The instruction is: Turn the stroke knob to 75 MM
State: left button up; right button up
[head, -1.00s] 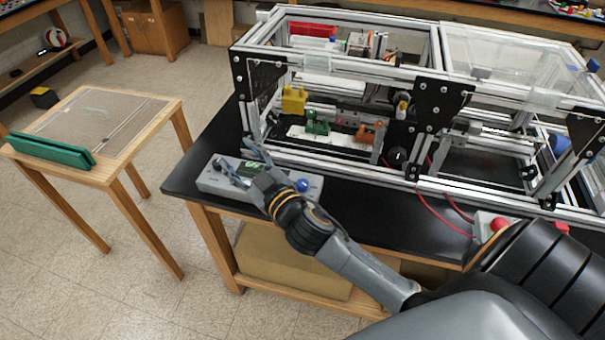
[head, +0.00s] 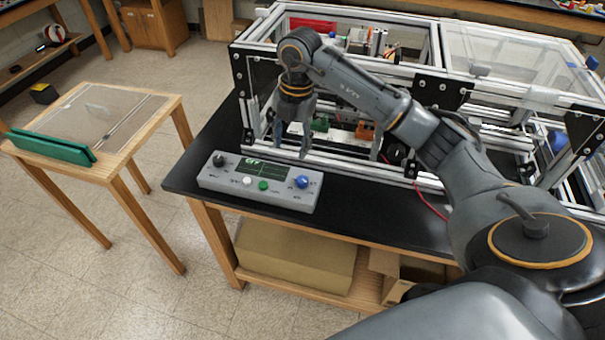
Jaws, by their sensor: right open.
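A grey control box (head: 213,180) lies at the front left of the black table. It has a black knob (head: 218,160) at its left end and a blue knob (head: 302,182) at its right end. The labels are too small to read, so I cannot tell which is the stroke knob or its setting. Between them are a dark display (head: 245,164) with green writing, a white button (head: 247,180) and a green button (head: 263,185). My right gripper (head: 291,148) is open and empty, pointing down above and behind the box, apart from both knobs. My left gripper is out of view.
An aluminium extrusion frame (head: 340,163) stands right behind the box, close to my right gripper. The black table's (head: 375,225) front right is clear. A small wooden table (head: 118,170) with a green bar (head: 50,147) stands at the left.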

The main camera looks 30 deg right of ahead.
aim_at(302, 179)
jog(key=shift+m+h, duration=0.5)
jog(key=shift+h, duration=0.1)
jog(key=d+f+p, duration=0.1)
jog(key=f, duration=0.3)
jog(key=d+f+p, duration=0.1)
jog(key=f+p, duration=0.1)
jog(key=f, duration=0.2)
jog(key=f+p, duration=0.1)
jog(key=f, duration=0.3)
jog(key=shift+s+d, duration=0.25)
jog(key=shift+d, duration=0.15)
jog(key=shift+f+p, duration=0.3)
jog(key=shift+f, duration=0.1)
jog(key=shift+c, duration=0.2)
grip_shut()
